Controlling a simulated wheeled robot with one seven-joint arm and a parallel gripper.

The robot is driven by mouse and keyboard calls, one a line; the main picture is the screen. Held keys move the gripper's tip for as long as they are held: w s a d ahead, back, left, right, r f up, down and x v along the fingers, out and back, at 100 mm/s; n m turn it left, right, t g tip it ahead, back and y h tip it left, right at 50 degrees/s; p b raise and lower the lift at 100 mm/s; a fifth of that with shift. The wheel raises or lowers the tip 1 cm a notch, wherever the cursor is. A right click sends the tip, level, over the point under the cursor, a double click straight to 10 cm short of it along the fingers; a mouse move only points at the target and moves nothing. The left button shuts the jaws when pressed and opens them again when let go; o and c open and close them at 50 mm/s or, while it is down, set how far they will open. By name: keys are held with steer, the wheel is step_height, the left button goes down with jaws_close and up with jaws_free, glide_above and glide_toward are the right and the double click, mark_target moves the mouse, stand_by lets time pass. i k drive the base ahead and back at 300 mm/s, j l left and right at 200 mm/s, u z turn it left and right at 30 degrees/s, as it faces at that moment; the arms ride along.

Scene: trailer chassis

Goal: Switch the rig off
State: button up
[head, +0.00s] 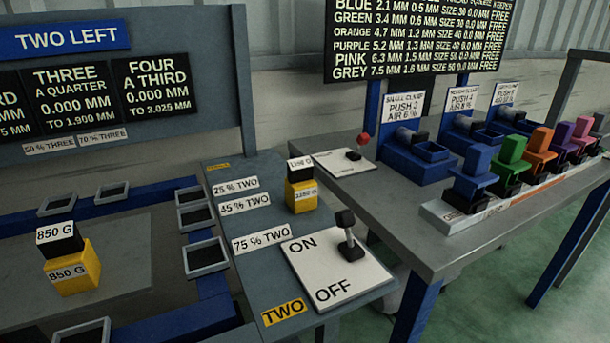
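A white switch plate (337,268) marked ON at its far side and OFF at its near side lies on the grey table, at the bottom centre of the head view. A lever with a black knob (345,218) rises from the plate's right part. It stands steeply and seems to lean slightly away from me, toward the ON side; the exact angle is hard to tell. My gripper is not in view, so I cannot see whether it is open or shut.
A second white plate with a red-knobbed lever (364,139) is behind. Several coloured clamps (476,178) line the right table. Boards (105,95) rise behind. Green floor (500,285) is clear at right.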

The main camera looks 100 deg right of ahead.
mark_target(345, 219)
steer(key=k+l+z, duration=0.15)
steer(key=k+l, duration=0.25)
steer(key=k, duration=0.15)
steer(key=k+l+z, duration=0.15)
steer(key=k+l, duration=0.3)
steer(key=k, duration=0.1)
